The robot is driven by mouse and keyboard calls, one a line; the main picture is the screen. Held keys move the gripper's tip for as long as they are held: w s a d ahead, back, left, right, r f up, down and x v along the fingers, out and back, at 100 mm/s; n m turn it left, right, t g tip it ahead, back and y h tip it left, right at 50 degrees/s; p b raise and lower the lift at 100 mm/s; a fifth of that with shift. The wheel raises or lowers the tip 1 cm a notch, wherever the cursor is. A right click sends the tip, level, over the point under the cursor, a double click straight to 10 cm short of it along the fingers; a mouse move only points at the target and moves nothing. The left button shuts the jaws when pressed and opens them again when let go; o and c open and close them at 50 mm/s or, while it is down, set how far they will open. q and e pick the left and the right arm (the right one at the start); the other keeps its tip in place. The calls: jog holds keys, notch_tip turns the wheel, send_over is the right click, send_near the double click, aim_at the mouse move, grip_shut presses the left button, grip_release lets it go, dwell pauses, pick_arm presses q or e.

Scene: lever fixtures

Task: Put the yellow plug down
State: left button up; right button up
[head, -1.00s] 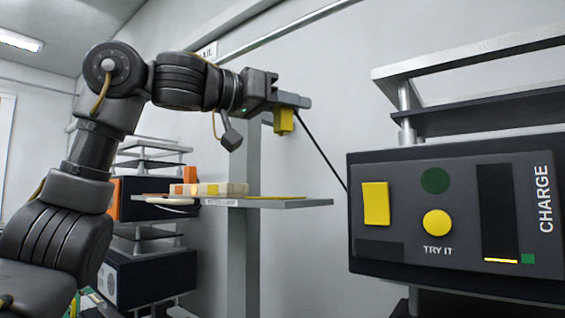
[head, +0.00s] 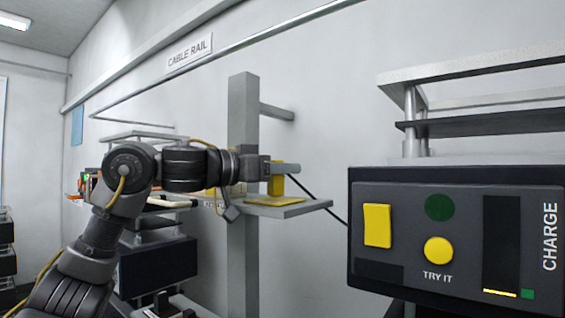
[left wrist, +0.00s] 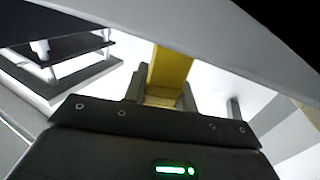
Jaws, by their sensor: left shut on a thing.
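The yellow plug (head: 276,186) is upright in my left gripper (head: 285,168), with a black cable running from it down right toward the panel. In the left wrist view the plug (left wrist: 170,72) sits between the two fingers (left wrist: 163,90), which are shut on it. The plug's lower end is right at the yellow pad (head: 272,201) on the small grey shelf (head: 310,206). I cannot tell whether it touches the pad. My right gripper is not in view.
A dark CHARGE panel (head: 395,268) with a yellow plate (head: 377,226) and a round yellow button (head: 438,250) stands at the right. A grey post (head: 242,110) rises behind the shelf. A CABLE RAIL sign (head: 190,55) is on the wall. Dark shelving stands behind my arm.

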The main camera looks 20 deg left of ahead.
pick_arm(q)
jog(key=shift+a+f, duration=0.1)
jog(key=shift+s, duration=0.1)
jog(key=shift+d, duration=0.2)
jog(key=shift+f, duration=0.2)
jog(key=o, duration=1)
jog(key=shift+a, duration=0.1)
